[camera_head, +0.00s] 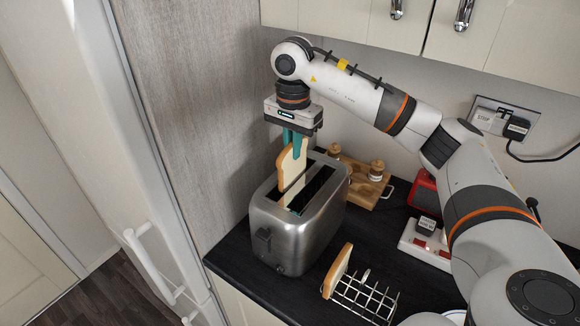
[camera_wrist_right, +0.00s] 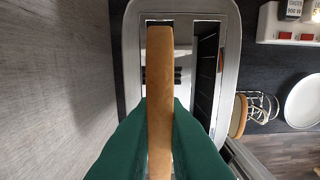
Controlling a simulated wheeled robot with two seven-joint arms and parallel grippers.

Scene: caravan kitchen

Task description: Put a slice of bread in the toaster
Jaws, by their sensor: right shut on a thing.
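A steel toaster (camera_head: 298,222) with two long slots stands on the dark worktop in the head view. My right gripper (camera_head: 293,145) points down above it, its green fingers shut on a slice of bread (camera_head: 290,168). The slice is upright over the left slot, and its lower edge appears to be at or in the slot; how deep I cannot tell. In the right wrist view the slice (camera_wrist_right: 160,85) is seen edge-on between the green fingers, lined up with the toaster's (camera_wrist_right: 228,40) left slot. The right slot looks empty. My left gripper is out of view.
A wire rack (camera_head: 366,298) holding another bread slice (camera_head: 337,271) stands in front of the toaster. A wooden board with shakers (camera_head: 368,186) is behind it. A white socket strip (camera_head: 424,243) lies to the right. A wood-grain panel (camera_head: 205,120) rises close on the left.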

